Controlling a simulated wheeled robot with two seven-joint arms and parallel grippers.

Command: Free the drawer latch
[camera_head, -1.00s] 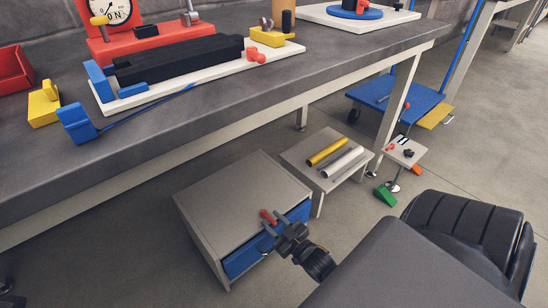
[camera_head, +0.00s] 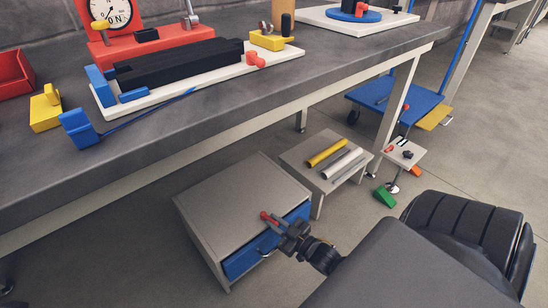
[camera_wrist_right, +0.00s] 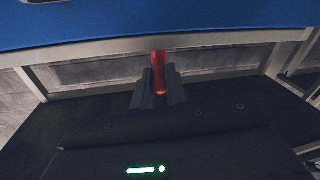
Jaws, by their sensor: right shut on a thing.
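The grey cabinet (camera_head: 232,192) stands on the floor below the bench, with a blue drawer (camera_head: 243,260) in its front. A small red latch (camera_head: 267,216) sits at the top edge of the drawer front. My right gripper (camera_head: 277,223) is at the latch, shut on it. In the right wrist view the red latch (camera_wrist_right: 158,68) stands between the two dark fingers (camera_wrist_right: 159,88), which cover its lower sides. The blue drawer front (camera_wrist_right: 110,28) crosses the top of that view. The drawer looks shut. My left gripper is not in view.
A low table (camera_head: 308,165) with yellow and white tubes stands right of the cabinet. A small stand (camera_head: 403,153) and a green block (camera_head: 385,196) are beyond it. The bench (camera_head: 200,110) overhangs the cabinet's back. Floor in front of the drawer is clear except for my arm.

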